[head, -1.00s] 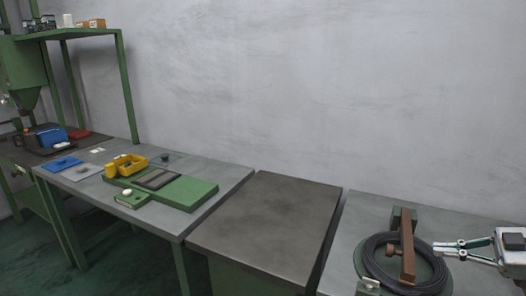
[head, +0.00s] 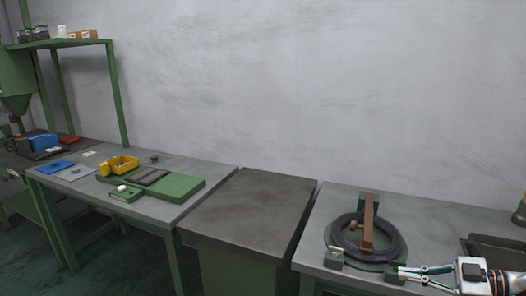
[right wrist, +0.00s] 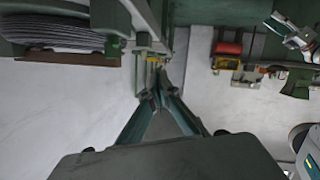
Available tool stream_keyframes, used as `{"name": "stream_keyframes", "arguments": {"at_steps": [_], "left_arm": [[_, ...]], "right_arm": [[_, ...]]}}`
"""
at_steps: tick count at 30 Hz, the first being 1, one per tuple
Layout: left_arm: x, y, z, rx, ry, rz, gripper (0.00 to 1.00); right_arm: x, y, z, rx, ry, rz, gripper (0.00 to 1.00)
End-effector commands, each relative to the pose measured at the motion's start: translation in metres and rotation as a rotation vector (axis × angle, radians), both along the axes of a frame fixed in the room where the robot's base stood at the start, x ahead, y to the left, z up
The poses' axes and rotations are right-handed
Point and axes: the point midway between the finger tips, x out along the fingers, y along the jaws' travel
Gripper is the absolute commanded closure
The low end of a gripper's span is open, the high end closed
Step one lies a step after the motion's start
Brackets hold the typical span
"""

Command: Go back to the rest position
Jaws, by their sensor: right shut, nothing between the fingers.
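My right gripper (head: 423,273) comes in from the lower right in the head view, low over the front of the right-hand table. Its fingers are closed together with nothing between them. The tips lie just right of a small green block at the table's front, in front of the black coil; I cannot tell whether they touch the block. In the right wrist view the fingers (right wrist: 160,95) also come together at the tips. My left gripper is not seen in the head view.
A dark tray (head: 490,250) is at the right.

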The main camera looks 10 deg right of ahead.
Motion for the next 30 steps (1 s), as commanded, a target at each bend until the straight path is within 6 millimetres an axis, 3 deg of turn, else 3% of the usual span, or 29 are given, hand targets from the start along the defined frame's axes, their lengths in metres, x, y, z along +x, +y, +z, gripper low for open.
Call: {"name": "stream_keyframes", "arguments": {"at_steps": [9, 15, 24, 30], "left_arm": [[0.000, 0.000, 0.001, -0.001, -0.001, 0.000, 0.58], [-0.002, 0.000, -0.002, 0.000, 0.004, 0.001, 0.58], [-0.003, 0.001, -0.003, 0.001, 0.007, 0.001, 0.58], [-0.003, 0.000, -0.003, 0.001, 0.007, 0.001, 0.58]], "right_arm": [[-0.020, 0.081, -0.104, 0.065, -0.022, -0.145, 1.00], [-0.044, 0.136, -0.162, 0.074, 0.003, -0.289, 1.00], [-0.092, 0.205, -0.227, 0.037, 0.132, -0.516, 1.00], [-0.127, 0.237, -0.256, -0.012, 0.257, -0.634, 1.00]]}}
